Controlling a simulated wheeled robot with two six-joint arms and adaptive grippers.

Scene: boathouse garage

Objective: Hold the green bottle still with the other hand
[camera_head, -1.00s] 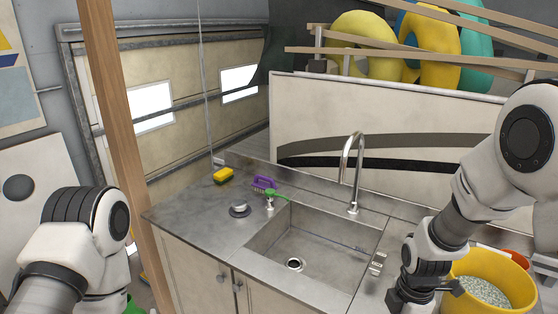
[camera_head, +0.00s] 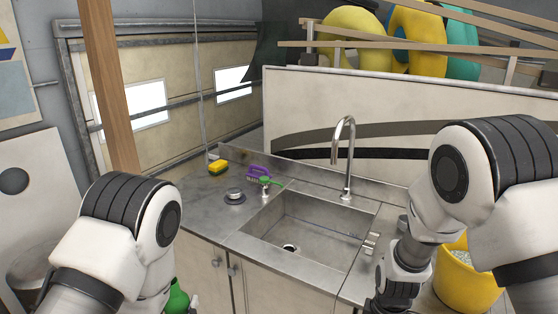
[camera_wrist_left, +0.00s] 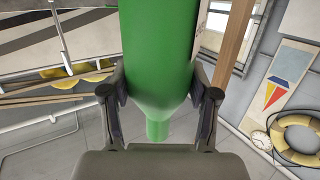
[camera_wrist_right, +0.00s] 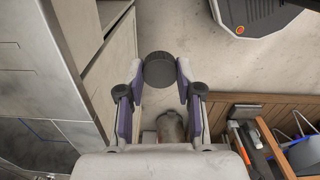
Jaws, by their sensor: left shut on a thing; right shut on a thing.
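The green bottle (camera_wrist_left: 158,50) stands large between the two fingers of my left gripper (camera_wrist_left: 160,88) in the left wrist view. In the head view only a small green part of the bottle (camera_head: 177,297) shows at the bottom, beside my left arm. My right gripper (camera_wrist_right: 160,76) is shut on a dark round cap-like thing (camera_wrist_right: 158,70); the rest of that thing is hard to make out. The head view does not show the right fingertips.
A sink (camera_head: 300,235) with a tall tap (camera_head: 346,160) is set in the metal counter. A yellow sponge (camera_head: 217,168), a purple brush (camera_head: 257,173) and a green-handled tool (camera_head: 268,181) lie on its left. A yellow bucket (camera_head: 462,285) stands at the right, partly behind my right arm.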

